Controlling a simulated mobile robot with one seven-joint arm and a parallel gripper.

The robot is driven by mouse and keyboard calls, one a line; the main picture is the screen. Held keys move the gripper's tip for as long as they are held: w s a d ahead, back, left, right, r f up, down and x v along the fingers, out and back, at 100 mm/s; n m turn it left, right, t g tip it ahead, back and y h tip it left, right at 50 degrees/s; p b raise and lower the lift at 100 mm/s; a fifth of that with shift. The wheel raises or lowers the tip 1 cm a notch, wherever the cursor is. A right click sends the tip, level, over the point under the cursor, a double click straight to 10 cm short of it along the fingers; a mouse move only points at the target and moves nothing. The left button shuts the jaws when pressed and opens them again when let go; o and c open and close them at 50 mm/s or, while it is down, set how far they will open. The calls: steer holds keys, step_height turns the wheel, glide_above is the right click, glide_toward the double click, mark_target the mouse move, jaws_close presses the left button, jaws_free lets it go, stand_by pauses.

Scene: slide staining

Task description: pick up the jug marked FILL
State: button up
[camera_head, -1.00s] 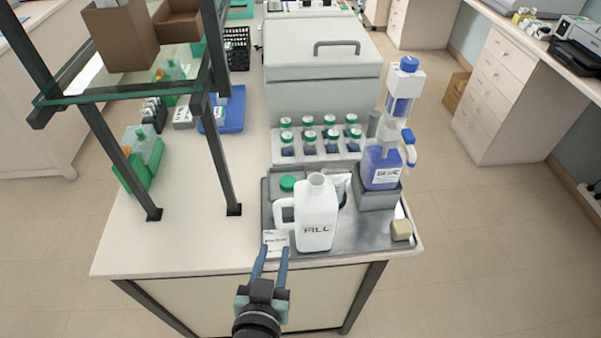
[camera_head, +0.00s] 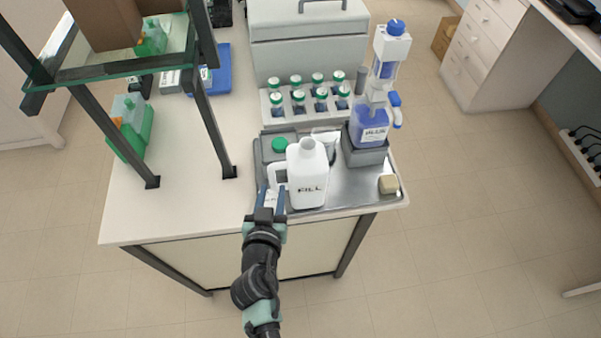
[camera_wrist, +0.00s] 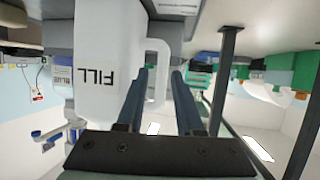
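The white jug marked FILL (camera_head: 308,172) stands upright on the metal tray (camera_head: 350,186) at the bench's front end, its handle on the left side. My gripper (camera_head: 272,189) is open, just in front of the handle, its two blue fingers pointing at it. In the wrist view, which is upside down, the jug (camera_wrist: 105,62) fills the left, and its handle (camera_wrist: 160,60) shows between the fingertips of my gripper (camera_wrist: 159,73). I cannot tell whether the fingertips reach past the handle or touch it.
A bottle of blue liquid with a dispenser top (camera_head: 371,125) stands on a grey block right of the jug. Behind is a rack of green-capped bottles (camera_head: 308,100). A shelf post (camera_head: 215,130) rises on the left.

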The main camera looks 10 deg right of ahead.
mark_target(273, 184)
steer(key=shift+p+x, duration=0.3)
steer(key=shift+x, duration=2.3)
steer(key=shift+a+f, duration=0.1)
steer(key=shift+a, duration=0.05)
steer(key=shift+c, duration=0.3)
jaws_close()
